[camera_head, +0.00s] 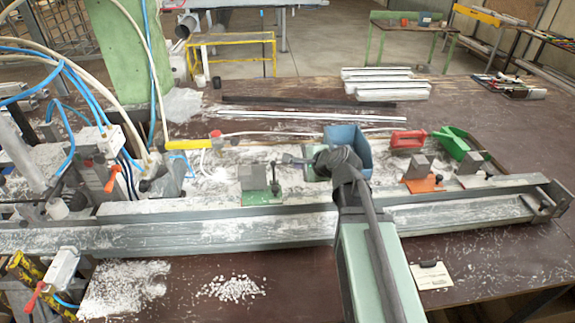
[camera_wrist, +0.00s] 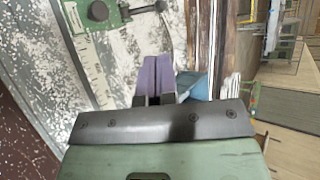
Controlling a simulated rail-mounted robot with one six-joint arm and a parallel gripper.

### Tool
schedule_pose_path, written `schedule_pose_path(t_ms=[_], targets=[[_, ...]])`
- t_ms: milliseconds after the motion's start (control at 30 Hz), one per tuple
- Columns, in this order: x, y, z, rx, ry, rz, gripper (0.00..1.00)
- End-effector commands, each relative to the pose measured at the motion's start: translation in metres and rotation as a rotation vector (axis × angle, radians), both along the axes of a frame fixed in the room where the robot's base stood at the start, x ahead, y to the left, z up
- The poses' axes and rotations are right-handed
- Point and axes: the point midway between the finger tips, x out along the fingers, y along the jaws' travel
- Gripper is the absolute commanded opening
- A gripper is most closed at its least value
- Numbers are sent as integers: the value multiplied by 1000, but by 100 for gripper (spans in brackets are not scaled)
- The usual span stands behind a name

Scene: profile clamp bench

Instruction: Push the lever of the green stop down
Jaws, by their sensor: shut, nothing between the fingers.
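The green stop (camera_head: 262,197) lies on the bench beside the long grey profile, with a grey block (camera_head: 252,177) on its green base. Its lever (camera_head: 274,173) is a thin dark rod that appears to stand upright at the base's right end. In the wrist view, the green base (camera_wrist: 76,16) is at the top left, and the lever (camera_wrist: 145,9) sticks out to the right with a dark knob. The purple fingers (camera_wrist: 157,62) are shut and empty, apart from the lever in the wrist view.
A blue bin (camera_head: 350,138) stands right behind my gripper. An orange stop (camera_head: 423,184) with a grey block is farther right. A red-handled tool (camera_head: 408,139) and a green scoop (camera_head: 450,141) lie behind it. The grey profile (camera_head: 200,235) runs along the front.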

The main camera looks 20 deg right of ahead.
Motion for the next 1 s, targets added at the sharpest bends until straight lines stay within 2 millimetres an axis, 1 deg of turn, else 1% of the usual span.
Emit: schedule_pose_path(t_ms=[33, 167, 400, 600, 733, 1000], targets=[[6, 2, -7, 0, 0, 1, 0], [26, 10, -23, 0, -1, 3, 0], [67, 27, -53, -1, 0, 3, 0], [93, 39, -70, -1, 0, 3, 0], [101, 43, -74, -1, 0, 2, 0], [103, 44, -73, -2, 0, 1, 0]])
